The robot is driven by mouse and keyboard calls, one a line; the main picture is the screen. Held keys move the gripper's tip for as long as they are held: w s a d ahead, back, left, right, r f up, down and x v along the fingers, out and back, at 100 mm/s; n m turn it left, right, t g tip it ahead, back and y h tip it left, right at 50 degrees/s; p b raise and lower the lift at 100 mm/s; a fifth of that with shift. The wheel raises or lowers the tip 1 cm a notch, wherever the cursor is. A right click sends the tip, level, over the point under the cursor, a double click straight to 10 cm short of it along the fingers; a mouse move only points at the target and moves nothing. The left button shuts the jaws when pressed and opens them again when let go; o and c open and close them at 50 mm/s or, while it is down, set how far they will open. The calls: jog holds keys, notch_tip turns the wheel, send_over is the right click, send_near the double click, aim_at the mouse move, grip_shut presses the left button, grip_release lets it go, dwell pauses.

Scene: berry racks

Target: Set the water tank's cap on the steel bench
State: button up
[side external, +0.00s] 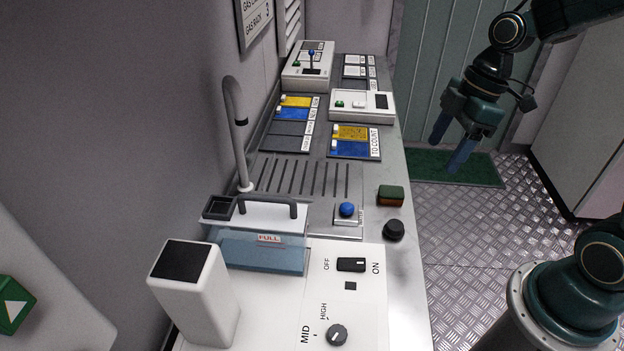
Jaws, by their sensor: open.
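The water tank (262,251) is a blue block marked FULL, set in a white appliance at the front of the bench. Near a dark handle behind it is a square black-rimmed opening (219,207). A round black piece (393,230), perhaps the cap, stands on the steel bench (405,275) near its right edge. I cannot tell for certain that it is the cap. My gripper (450,143) is open and empty, in the air to the right of the bench, fingers pointing down and apart from everything.
A green-and-brown block (391,195) and a blue knob (347,209) on a small base are near the black piece. A thin curved tap (238,130) rises by the wall. Card racks (355,142) and control boxes fill the back. Bare steel runs along the right edge.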

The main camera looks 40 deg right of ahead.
jog(key=s+a+r+m+t+h, duration=0.1)
jog(key=s+r+m+t, duration=0.3)
jog(key=s+r+m, duration=0.4)
jog(key=s+m+h, duration=0.1)
jog(key=s+m, duration=0.2)
jog(key=shift+a+r+h, duration=0.3)
jog(key=shift+a+r, duration=0.1)
